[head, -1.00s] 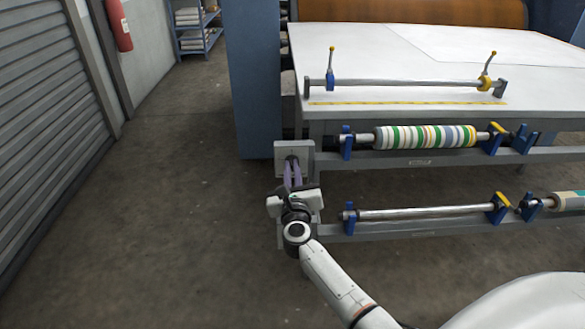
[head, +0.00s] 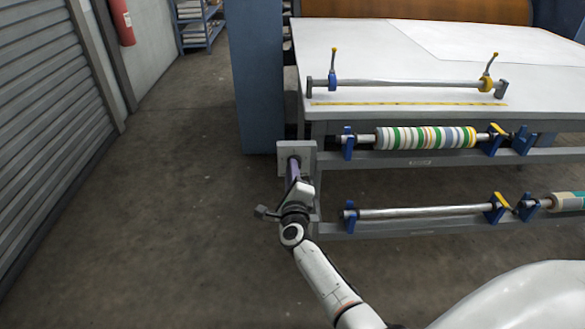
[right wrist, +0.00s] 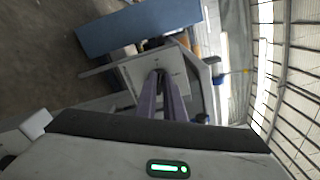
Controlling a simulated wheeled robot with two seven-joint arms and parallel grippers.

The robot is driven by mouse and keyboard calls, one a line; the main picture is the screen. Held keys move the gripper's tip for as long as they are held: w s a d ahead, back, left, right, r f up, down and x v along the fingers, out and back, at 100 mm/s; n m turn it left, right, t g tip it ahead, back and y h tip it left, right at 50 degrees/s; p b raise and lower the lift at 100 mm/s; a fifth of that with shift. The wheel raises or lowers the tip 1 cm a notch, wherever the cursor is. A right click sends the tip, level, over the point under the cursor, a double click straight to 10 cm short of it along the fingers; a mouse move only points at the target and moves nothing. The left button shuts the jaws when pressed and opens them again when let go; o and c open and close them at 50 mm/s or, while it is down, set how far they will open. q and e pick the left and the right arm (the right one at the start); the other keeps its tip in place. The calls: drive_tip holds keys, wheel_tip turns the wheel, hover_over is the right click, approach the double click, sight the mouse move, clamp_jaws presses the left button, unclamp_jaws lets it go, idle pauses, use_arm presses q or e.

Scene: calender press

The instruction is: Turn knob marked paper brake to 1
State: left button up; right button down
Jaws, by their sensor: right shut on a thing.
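A light grey square plate (head: 283,164) is fixed at the left end of the machine's roller frame. In the right wrist view the plate (right wrist: 185,84) looks tilted, and its markings are too small to read. My right gripper (head: 294,163) reaches up to the middle of the plate. Its purple fingers are shut on a small dark knob (right wrist: 160,72), mostly hidden between the fingertips in the right wrist view (right wrist: 162,77). The knob's pointer direction cannot be made out. My left gripper is not in view.
A striped roll (head: 425,137) sits on the upper bar, and a bare metal roller (head: 420,212) lies below it. A white table (head: 390,60) stands behind. A blue column (head: 258,80) rises behind the plate. The floor to the left is clear up to a shutter (head: 45,130).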

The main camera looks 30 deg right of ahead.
drive_tip(key=shift+a+f+n+p, duration=0.1)
drive_tip(key=shift+n+p, duration=0.05)
drive_tip(key=shift+n, duration=0.6)
drive_tip(key=shift+f+n+p, duration=0.1)
drive_tip(key=shift+n+p, duration=0.05)
drive_tip(key=shift+n, duration=0.6)
drive_tip(key=c, duration=1.9)
unclamp_jaws()
drive_tip(key=shift+o, duration=0.2)
